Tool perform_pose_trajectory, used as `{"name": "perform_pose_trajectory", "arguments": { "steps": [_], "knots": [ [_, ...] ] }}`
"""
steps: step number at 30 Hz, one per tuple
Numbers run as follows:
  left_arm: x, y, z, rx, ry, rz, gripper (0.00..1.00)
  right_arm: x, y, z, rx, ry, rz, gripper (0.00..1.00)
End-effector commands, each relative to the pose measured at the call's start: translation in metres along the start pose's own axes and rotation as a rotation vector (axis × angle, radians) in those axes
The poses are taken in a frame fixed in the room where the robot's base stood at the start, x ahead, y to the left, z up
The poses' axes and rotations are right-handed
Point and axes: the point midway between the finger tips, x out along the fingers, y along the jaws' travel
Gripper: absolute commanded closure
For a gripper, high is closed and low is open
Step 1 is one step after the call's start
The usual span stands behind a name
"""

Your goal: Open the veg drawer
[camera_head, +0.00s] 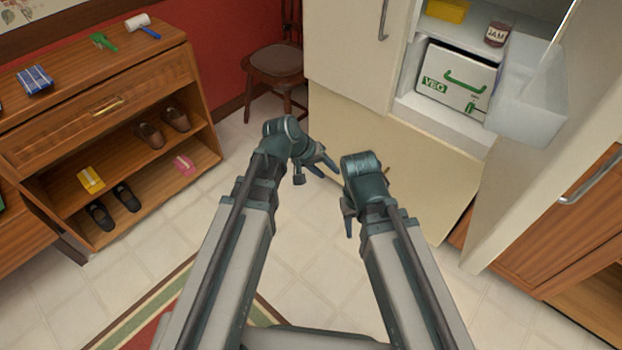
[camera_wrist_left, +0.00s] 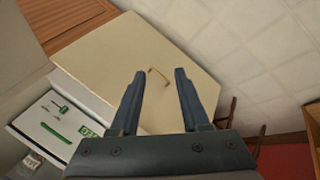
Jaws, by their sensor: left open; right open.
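The veg drawer (camera_head: 455,78) is a white box front with green "VEG" lettering and a green handle (camera_head: 465,80), in the lower part of the open fridge. It looks shut in its compartment. In the left wrist view the drawer (camera_wrist_left: 52,127) lies at the lower left, its green handle at an angle. My left gripper (camera_head: 320,172) is open and empty, in front of the fridge's lower cream panel and well below the drawer; its two fingers (camera_wrist_left: 160,85) show apart in its wrist view. My right gripper (camera_head: 348,218) hangs low over the floor, empty, right of the left one.
The fridge door (camera_head: 540,150) stands open at the right, with a clear bin (camera_head: 530,95) jutting near the drawer. A jam jar (camera_head: 497,34) and yellow block (camera_head: 447,10) sit on the shelf above. A wooden shoe cabinet (camera_head: 100,110) stands left, a chair (camera_head: 275,62) behind. Tiled floor is free between.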

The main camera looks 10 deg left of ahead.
Motion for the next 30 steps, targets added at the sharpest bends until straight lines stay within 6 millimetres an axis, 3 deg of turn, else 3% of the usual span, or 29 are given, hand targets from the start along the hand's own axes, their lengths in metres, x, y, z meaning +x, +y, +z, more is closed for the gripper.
{"name": "perform_pose_trajectory", "arguments": {
  "steps": [6,12,30],
  "knots": [
    [-0.012,-0.024,0.018,0.039,-0.042,-0.101,0.54,-0.006,0.001,0.0,0.0,0.0,0.0,0.54],
    [-0.017,-0.035,0.026,0.057,-0.063,-0.151,0.54,-0.008,0.001,0.0,0.0,0.0,0.0,0.54],
    [-0.018,-0.038,0.027,0.061,-0.069,-0.161,0.54,-0.008,0.001,0.001,0.0,0.0,0.0,0.54]
  ]
}}
